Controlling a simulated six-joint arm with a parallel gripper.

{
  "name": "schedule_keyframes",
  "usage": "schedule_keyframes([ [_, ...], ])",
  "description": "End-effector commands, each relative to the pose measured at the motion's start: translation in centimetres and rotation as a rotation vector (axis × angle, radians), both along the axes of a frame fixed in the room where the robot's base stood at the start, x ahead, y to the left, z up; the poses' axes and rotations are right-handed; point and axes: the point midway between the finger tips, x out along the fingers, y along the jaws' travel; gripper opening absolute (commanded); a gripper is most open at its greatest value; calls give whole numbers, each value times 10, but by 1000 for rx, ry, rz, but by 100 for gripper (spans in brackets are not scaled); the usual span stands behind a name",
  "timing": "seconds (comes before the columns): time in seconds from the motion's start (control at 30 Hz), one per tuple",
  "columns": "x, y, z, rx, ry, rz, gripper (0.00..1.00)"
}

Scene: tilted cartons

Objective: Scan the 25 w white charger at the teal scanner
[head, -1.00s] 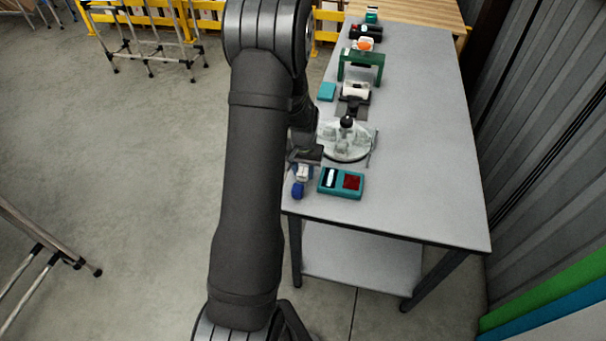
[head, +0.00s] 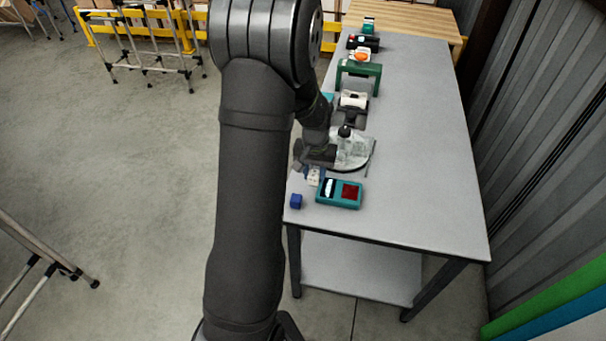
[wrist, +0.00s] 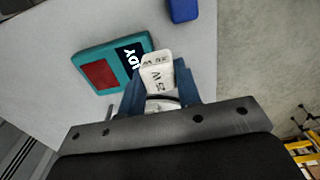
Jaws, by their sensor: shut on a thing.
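My gripper (wrist: 161,92) is shut on the white charger (wrist: 156,73), which has dark "25 W" lettering on the face toward the wrist camera. In the head view the charger (head: 314,178) shows small and partly hidden at my gripper (head: 314,172), just left of the teal scanner. The teal scanner (head: 339,193) lies near the front left of the grey table, with a dark red window and a dark display. In the wrist view the scanner (wrist: 110,72) is to the left of the charger, and its display reads "IDY", partly covered by the charger.
A blue block (head: 296,201) sits at the table's left edge; it also shows in the wrist view (wrist: 184,10). A clear domed dish (head: 352,150) stands behind the scanner. A green arch (head: 359,72) and other items stand farther back. The table's right side is clear.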

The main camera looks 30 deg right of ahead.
Motion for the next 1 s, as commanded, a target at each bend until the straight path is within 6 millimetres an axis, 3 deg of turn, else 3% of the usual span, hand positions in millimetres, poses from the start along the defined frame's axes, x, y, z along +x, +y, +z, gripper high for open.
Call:
schedule_keyframes([
  [0.1,-26,-10,17,-2,-2,-5,10],
  [0.33,-58,-21,37,-1,-1,-3,10],
  [0.43,-62,-31,45,-1,-1,-3,10],
  [0.73,-62,-85,80,-1,-1,-2,10],
  [1.0,-63,-91,72,1,0,0,10],
])
